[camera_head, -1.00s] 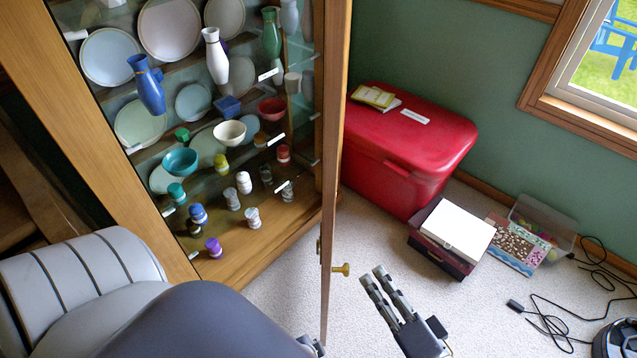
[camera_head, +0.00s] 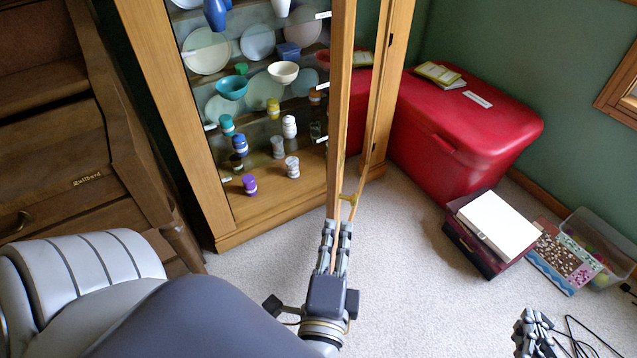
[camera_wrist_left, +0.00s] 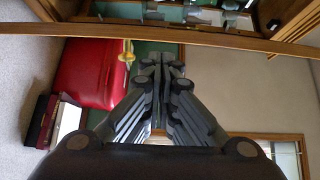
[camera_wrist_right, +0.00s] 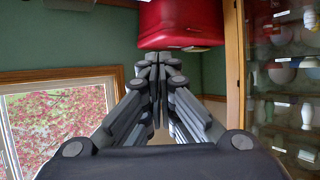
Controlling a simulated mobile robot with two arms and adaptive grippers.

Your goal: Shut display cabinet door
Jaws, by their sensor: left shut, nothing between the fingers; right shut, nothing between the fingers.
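The display cabinet (camera_head: 240,225) stands at the upper left of the head view, with plates, bowls and small jars behind its glass. Its wood-framed door (camera_head: 342,100) stands open, seen steeply from the side, with a brass knob (camera_head: 351,199) low on it. My left gripper (camera_head: 336,228) is shut and empty, by the lower end of the door frame and just below the knob. In the left wrist view the knob (camera_wrist_left: 127,56) is left of the fingertips; whether they touch the door is unclear. My right gripper (camera_head: 534,320) is shut and empty at the lower right, apart from the door.
A red chest (camera_head: 450,130) stands right of the cabinet. A white-topped box (camera_head: 497,222), a patterned box (camera_head: 565,258) and a clear bin (camera_head: 605,240) are on the carpet. A wooden piano (camera_head: 70,140) is at left.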

